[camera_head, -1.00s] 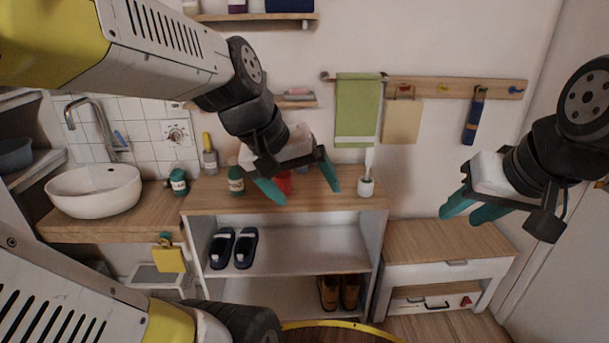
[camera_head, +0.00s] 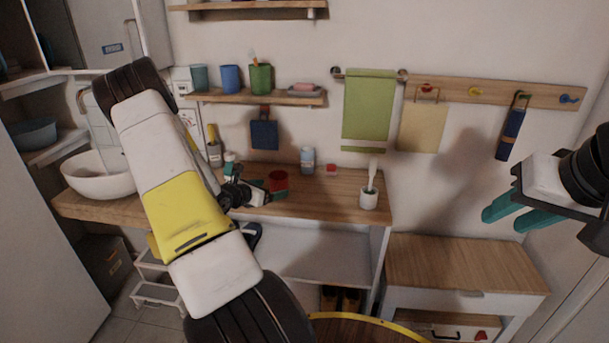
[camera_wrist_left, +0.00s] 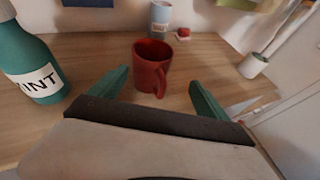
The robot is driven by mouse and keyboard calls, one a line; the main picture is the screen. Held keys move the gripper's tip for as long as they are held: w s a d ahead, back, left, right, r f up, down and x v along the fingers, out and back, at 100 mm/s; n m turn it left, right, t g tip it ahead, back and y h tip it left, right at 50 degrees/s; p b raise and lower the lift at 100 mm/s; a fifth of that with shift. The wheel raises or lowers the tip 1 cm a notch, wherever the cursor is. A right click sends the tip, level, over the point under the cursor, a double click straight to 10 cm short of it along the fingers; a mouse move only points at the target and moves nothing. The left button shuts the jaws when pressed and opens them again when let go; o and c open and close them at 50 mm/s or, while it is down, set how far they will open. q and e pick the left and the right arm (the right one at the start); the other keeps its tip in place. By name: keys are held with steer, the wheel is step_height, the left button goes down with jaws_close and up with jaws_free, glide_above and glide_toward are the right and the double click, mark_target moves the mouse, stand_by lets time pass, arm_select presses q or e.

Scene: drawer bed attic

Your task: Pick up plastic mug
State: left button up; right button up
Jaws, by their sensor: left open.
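A red mug (camera_head: 278,180) stands upright on the wooden top of the shelf unit. In the left wrist view the red mug (camera_wrist_left: 152,66) is just ahead of my left gripper (camera_wrist_left: 158,84), with its handle toward the gripper. My left gripper (camera_head: 279,192) is open and empty, with the mug roughly centred just beyond its two teal fingertips. I cannot tell whether a finger touches it. My right gripper (camera_head: 508,222) hangs at the right in the head view, with its teal fingers apart and nothing between them.
A teal bottle (camera_wrist_left: 33,78) stands close left of the left gripper. A pale blue cup (camera_head: 307,160), a small red object (camera_head: 331,170) and a toothbrush holder (camera_head: 369,198) stand on the same top. A wall shelf (camera_head: 222,97) with several cups is above. A bench (camera_head: 455,262) is at the right.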

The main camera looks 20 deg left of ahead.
mark_target(274, 179)
arm_select(q)
steer(key=shift+n+y, duration=0.3)
steer(key=shift+n, duration=0.1)
steer(key=x, duration=0.2)
steer(key=a+x, duration=0.1)
steer(key=x, duration=0.2)
steer(key=f+x, duration=0.1)
steer(key=x, duration=0.2)
steer(key=shift+a, duration=0.25)
steer(key=c, duration=1.5)
steer(key=shift+r, duration=0.1)
steer(key=shift+r, duration=0.55)
step_height(274, 179, up, 2)
steer(key=shift+r, duration=0.15)
steer(key=s+a, duration=0.1)
steer(key=s, duration=0.4)
steer(key=s+a+r, duration=0.1)
steer(key=s, duration=0.4)
steer(key=s+a, duration=0.2)
steer(key=s, duration=0.3)
steer(key=shift+s+r, duration=0.2)
steer(key=shift+s, duration=0.05)
